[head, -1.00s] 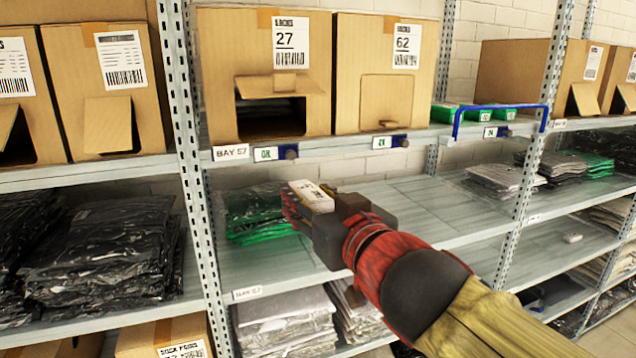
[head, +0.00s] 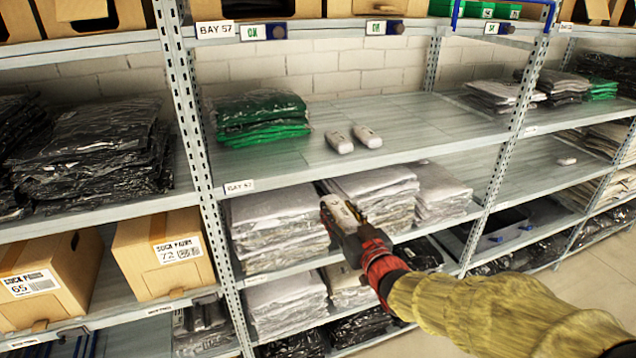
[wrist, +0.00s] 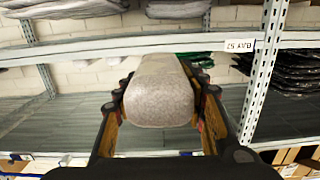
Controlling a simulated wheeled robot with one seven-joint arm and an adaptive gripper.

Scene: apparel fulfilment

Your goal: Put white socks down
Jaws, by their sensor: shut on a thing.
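My gripper (head: 338,214) is shut on a pale, rounded bundle, the white socks (head: 341,211). In the head view it is in front of the bagged white garments on the lower shelf, below the front edge of the middle shelf. In the wrist view, which looks upside down, the socks (wrist: 160,92) lie between the two fingers of my gripper (wrist: 162,100), one on each side. Two similar white bundles, left (head: 340,142) and right (head: 367,136), lie side by side on the middle shelf (head: 430,118) of bay 57.
Green bagged garments (head: 260,118) are stacked left of the two bundles. The middle shelf is bare to their right. Bagged white garments (head: 375,188) fill much of the shelf below. Metal uprights (head: 192,125) bound the bay. Sock cartons (head: 163,252) stand at lower left.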

